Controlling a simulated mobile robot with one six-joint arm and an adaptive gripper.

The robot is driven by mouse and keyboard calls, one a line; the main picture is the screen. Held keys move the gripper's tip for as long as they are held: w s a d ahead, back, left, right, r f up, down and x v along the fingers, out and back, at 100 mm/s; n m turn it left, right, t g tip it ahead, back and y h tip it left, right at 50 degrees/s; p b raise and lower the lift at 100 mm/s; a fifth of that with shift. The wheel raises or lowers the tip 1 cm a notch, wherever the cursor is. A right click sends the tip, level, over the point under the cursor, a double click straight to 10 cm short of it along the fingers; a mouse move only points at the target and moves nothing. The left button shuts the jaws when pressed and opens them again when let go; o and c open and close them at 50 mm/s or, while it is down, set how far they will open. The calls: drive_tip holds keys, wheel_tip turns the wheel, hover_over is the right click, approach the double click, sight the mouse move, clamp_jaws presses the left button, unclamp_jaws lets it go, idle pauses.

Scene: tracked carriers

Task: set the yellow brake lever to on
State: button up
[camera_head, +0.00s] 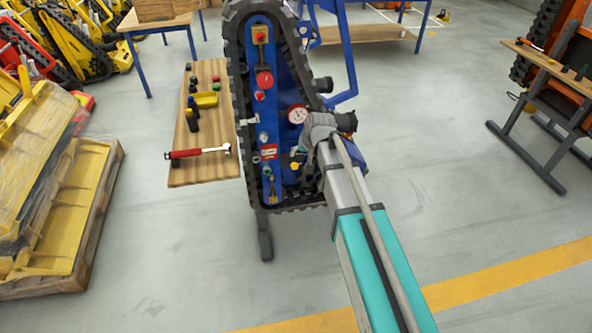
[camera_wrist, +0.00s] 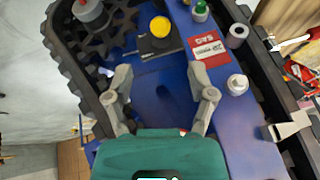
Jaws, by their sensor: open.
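The brake lever's round yellow knob (camera_wrist: 160,27) stands on a black base on the blue panel (camera_wrist: 160,95), near the top middle of the wrist view. In the head view a small yellow knob (camera_head: 294,165) shows low on the carrier's side, left of my wrist. My gripper (camera_wrist: 162,84) is open and empty over the blue panel. Its fingers are spread, and the knob lies beyond the fingertips, apart from them. In the head view my wrist and arm largely hide the gripper. I cannot read which setting the lever is in.
A red label (camera_wrist: 208,47), a green button (camera_wrist: 200,10) and a white knob (camera_wrist: 237,84) sit right of the lever. A gauge (camera_head: 297,114) and black track (camera_head: 232,60) are close by. A wooden bench (camera_head: 205,170) with tools stands left; open floor lies right.

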sight(296, 165)
drive_tip(key=shift+b+x, duration=4.35)
drive_tip(key=shift+x, duration=0.8)
clamp_jaws()
drive_tip(key=shift+d+f, duration=0.1)
drive_tip(key=shift+d, duration=0.05)
